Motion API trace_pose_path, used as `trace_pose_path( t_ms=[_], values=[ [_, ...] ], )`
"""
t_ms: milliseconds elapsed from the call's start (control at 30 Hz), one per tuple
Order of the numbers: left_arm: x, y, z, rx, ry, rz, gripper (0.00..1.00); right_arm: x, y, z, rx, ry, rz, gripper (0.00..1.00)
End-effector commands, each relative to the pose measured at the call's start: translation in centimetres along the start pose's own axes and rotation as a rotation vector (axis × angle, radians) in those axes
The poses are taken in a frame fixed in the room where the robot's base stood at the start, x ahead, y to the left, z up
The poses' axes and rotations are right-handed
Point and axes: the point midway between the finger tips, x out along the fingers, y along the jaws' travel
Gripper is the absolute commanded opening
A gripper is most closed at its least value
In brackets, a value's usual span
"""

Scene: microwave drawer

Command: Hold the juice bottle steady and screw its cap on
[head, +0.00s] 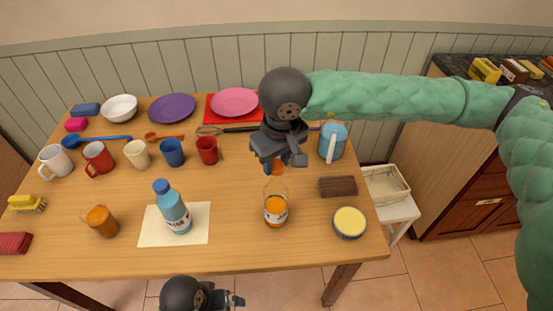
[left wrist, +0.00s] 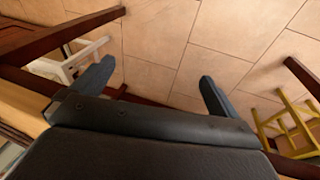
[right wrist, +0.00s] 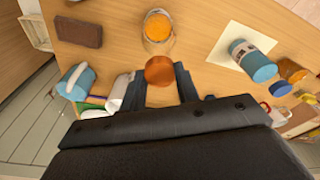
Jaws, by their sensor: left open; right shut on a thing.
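The juice bottle (head: 276,211) is a clear bottle with orange juice and a pale label, standing upright on the wooden table. It also shows in the right wrist view (right wrist: 157,27). My right gripper (head: 280,163) is above the bottle, shut on the orange cap (right wrist: 160,70). My left gripper (head: 238,300) is open and empty, low in front of the table's front edge. Its fingers (left wrist: 158,72) show only floor between them.
A blue water bottle (head: 174,212) stands on a cream mat (head: 200,228), left of the juice bottle. An orange-filled glass (head: 102,221) is farther left. A round tin (head: 349,223), a brown block (head: 338,187) and a blue jug (head: 332,143) are to the right. Several mugs stand behind.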

Motion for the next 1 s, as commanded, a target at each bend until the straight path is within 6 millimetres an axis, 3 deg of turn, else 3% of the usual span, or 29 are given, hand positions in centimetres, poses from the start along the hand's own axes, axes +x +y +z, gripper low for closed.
trace_pose_path(
  t_ms=[300, 600, 767, 1000],
  values=[
    [-0.3, 7.5, -1.2, -0.384, -0.07, 0.332, 0.99, 0.0, 0.0, 0.0, 0.0, 0.0, 0.0, 0.11],
    [-2.4, 13.1, -2.3, -0.764, -0.277, 0.594, 0.99, 0.0, 0.0, 0.0, 0.0, 0.0, 0.0, 0.11],
    [-3.8, 14.4, -4.5, -0.976, -0.399, 0.692, 0.99, 0.0, 0.0, 0.0, 0.0, 0.0, 0.0, 0.11],
    [-5.7, 13.2, -10.6, -1.321, -0.547, 0.798, 0.99, 0.0, 0.0, 0.0, 0.0, 0.0, 0.0, 0.11]
  ],
)
